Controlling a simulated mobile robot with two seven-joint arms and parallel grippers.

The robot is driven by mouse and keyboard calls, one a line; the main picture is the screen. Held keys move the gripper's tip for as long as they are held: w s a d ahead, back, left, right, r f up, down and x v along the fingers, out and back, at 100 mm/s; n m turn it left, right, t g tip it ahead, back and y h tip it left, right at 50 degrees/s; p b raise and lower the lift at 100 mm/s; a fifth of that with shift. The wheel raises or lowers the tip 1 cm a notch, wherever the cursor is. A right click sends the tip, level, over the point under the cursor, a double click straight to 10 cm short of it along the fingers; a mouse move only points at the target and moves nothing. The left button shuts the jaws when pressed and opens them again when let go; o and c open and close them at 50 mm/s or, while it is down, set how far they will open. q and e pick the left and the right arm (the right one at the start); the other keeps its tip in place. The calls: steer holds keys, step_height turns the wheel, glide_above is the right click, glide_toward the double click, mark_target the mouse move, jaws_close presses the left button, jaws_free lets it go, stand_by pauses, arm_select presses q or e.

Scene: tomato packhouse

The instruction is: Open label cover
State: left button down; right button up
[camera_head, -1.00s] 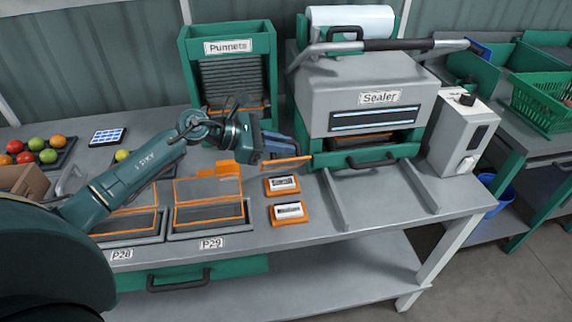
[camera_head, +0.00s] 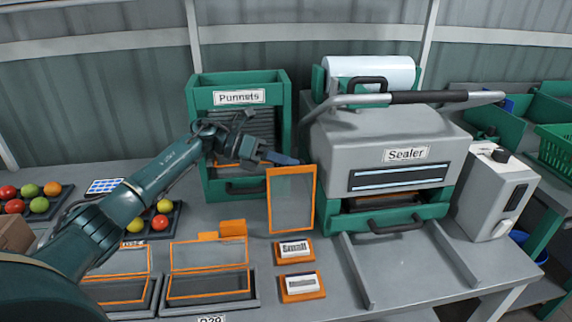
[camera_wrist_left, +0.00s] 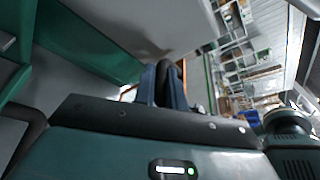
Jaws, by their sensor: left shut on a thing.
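The label cover (camera_head: 291,200) is a clear panel in an orange frame. In the head view it stands raised, roughly upright, behind two label blocks in orange holders, the rear one (camera_head: 294,248) reading "Small". My left gripper (camera_head: 282,159) is at the cover's top edge, with its blue fingers shut. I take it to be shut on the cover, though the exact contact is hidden. In the left wrist view the blue fingers (camera_wrist_left: 163,85) are close together with a dark rounded piece between them. My right gripper is not in view.
The grey sealer (camera_head: 395,150) stands just right of the cover, with its long lever above. The green Punnets rack (camera_head: 238,97) is behind my left gripper. Orange-framed trays (camera_head: 210,270) lie to the left. A tomato tray (camera_head: 150,235) sits farther left.

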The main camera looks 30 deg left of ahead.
arm_select(q)
steer(key=shift+w+a+f, duration=0.2)
steer(key=shift+w, duration=0.1)
steer(key=c, duration=1.7)
jaws_free()
step_height(320, 180, up, 10)
steer(key=shift+b, duration=0.55)
steer(key=shift+c, duration=0.2)
